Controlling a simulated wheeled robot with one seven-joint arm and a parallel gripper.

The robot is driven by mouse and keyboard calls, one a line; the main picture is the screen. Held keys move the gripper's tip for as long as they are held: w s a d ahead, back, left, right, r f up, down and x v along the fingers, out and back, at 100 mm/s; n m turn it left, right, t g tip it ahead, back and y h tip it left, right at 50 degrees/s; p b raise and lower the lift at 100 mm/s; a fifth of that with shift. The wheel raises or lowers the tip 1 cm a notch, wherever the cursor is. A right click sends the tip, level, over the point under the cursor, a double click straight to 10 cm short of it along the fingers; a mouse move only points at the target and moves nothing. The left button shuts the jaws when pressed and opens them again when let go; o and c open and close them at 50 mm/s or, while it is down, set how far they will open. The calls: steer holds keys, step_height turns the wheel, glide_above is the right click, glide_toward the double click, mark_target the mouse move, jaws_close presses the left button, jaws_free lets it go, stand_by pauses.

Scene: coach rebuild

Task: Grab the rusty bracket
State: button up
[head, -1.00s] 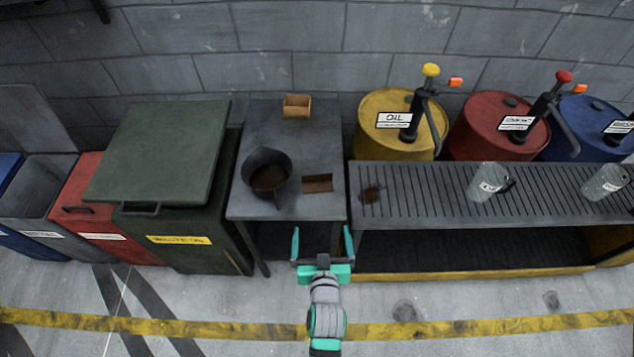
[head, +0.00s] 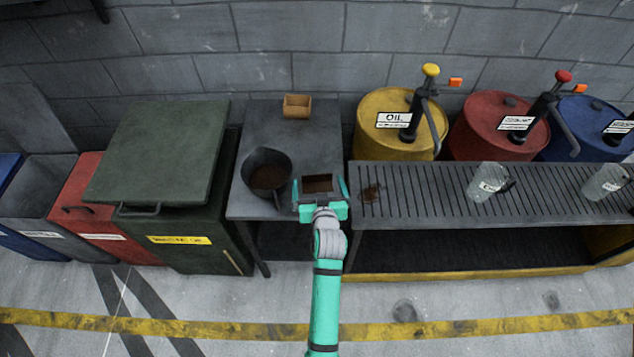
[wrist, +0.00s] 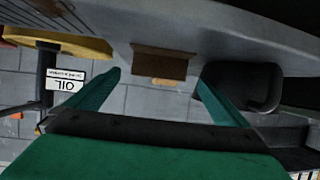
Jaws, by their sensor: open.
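The rusty bracket (head: 318,183) is a small brown angled piece near the front right of the grey table. In the wrist view, which is upside down, the bracket (wrist: 160,63) shows upper centre, just beyond the fingertips and roughly centred between them. My gripper (head: 319,190) is open and empty at the table's front edge. In the head view its teal fingers frame the bracket on both sides, and its palm hides the bracket's near edge. The wrist view shows both fingers (wrist: 159,80) spread wide, with no contact visible.
A dark pot (head: 266,172) stands close left of the bracket on the grey table (head: 300,140). A small tan box (head: 297,106) sits at the back. A slatted rack (head: 430,192) with a glass jug (head: 489,181) adjoins on the right. A green bin (head: 165,150) stands left.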

mark_target(317, 176)
steer(key=shift+x, duration=2.65)
steer(key=shift+d+r, duration=0.1)
steer(key=c, duration=1.3)
